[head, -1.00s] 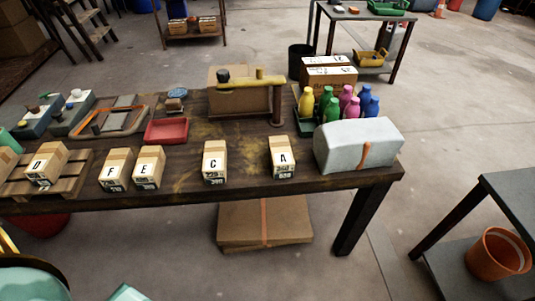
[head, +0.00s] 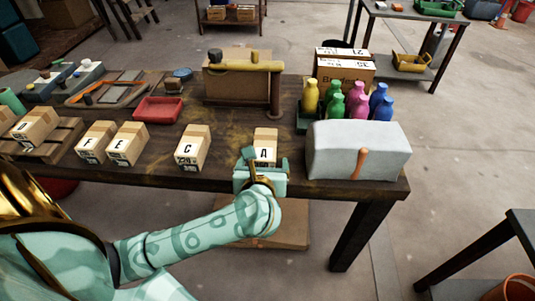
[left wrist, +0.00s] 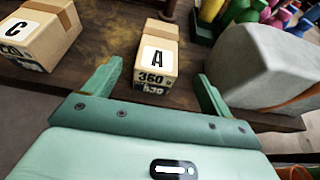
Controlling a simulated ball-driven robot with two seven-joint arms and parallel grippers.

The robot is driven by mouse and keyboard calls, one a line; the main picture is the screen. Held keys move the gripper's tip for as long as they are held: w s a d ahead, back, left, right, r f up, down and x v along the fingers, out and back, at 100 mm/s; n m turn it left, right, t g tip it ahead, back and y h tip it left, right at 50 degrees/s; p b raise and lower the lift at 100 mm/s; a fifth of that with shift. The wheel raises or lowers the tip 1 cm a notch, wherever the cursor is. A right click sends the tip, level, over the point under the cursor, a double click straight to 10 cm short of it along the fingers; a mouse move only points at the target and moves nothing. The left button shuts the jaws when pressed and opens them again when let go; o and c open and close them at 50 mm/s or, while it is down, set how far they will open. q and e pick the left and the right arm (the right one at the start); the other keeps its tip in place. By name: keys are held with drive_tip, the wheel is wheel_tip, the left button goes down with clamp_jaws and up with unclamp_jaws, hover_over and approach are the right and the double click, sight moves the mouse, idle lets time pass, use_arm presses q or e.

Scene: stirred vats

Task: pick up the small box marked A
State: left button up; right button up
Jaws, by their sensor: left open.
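The small box marked A (head: 265,142) stands upright on the wooden table near its front edge. In the left wrist view the box marked A (left wrist: 157,58) is brown with a white label and sits ahead of and between the open fingers. My left gripper (head: 260,168) is at the table's front edge, just in front of the box, and hides its lower part in the head view. In the left wrist view the left gripper (left wrist: 160,85) is open and empty, a finger on each side. My right gripper is not in view.
The box marked C (head: 193,148) stands to the left of A. A grey covered block (head: 340,150) with an orange strap lies close on the right. Coloured bottles (head: 350,100) stand behind it. A yellow-handled tool post (head: 274,100) rises behind A.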

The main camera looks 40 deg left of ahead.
sight(264, 152)
use_arm(q)
drive_tip(key=b+x, duration=0.1)
drive_tip(key=x, duration=0.3)
drive_tip(key=shift+s+f, duration=0.1)
drive_tip(key=b+x, duration=0.2)
drive_tip(key=x, duration=0.2)
drive_tip(key=shift+a+f+b, duration=0.25)
drive_tip(key=shift+f+b, duration=0.05)
drive_tip(key=shift+w+a, duration=0.15)
drive_tip(key=shift+w, duration=0.3)
drive_tip(key=shift+r, duration=0.1)
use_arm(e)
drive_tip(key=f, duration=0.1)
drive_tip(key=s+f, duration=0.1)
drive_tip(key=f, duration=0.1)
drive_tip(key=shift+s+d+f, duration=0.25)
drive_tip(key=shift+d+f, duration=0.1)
use_arm(q)
drive_tip(key=shift+c, duration=0.4)
drive_tip(key=c, duration=1.2)
drive_tip(key=shift+c, duration=0.2)
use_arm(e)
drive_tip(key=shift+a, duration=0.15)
use_arm(q)
drive_tip(key=shift+r, duration=0.15)
